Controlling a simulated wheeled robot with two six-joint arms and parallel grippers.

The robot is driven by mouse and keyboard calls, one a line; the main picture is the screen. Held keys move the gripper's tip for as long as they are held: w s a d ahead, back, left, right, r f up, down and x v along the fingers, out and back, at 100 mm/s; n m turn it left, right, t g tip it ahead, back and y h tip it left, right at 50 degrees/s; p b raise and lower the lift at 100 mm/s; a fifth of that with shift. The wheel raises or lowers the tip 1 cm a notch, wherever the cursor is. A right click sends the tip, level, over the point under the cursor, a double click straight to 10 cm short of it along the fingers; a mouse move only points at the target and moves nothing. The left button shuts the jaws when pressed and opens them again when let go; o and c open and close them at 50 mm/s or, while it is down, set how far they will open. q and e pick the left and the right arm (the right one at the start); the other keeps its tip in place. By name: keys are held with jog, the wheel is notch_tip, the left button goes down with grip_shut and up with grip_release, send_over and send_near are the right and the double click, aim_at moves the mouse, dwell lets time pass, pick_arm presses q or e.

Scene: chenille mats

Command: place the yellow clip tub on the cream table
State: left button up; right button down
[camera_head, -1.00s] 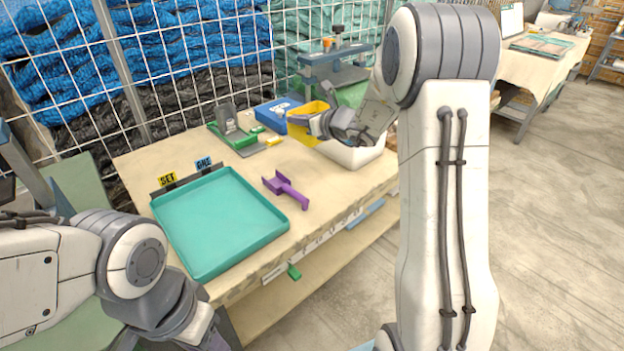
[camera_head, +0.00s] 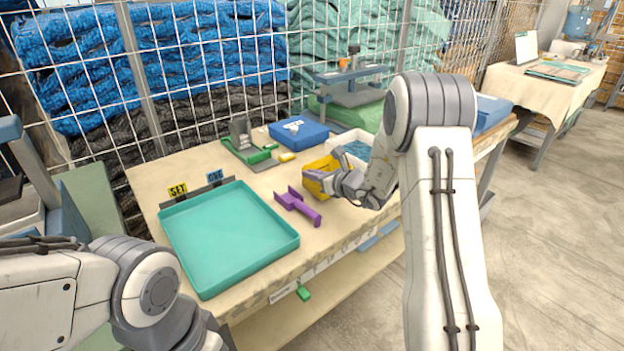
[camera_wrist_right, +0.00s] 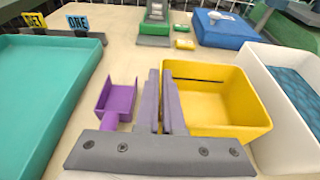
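The yellow clip tub (camera_head: 319,166) is upright at the near table's right part, between a purple scoop-like piece and a white bin. My right gripper (camera_head: 338,184) is at its near side. I cannot tell whether the tub's base touches the table. The cream table (camera_head: 262,178) lies beneath. My left arm shows at lower left, but its fingers are out of view.
A teal tray (camera_head: 228,238) covers the table's left part. The purple piece (camera_head: 298,206) lies close left of the tub; the white bin (camera_head: 345,141) stands close behind and right. A blue box (camera_head: 299,133) and green fixture (camera_head: 247,150) are farther back. Another cloth-covered table (camera_head: 530,85) stands far right.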

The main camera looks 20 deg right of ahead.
jog(key=shift+f, duration=0.65)
jog(key=shift+f, duration=0.1)
jog(key=c, duration=1.1)
grip_release()
jog(key=shift+o, duration=0.2)
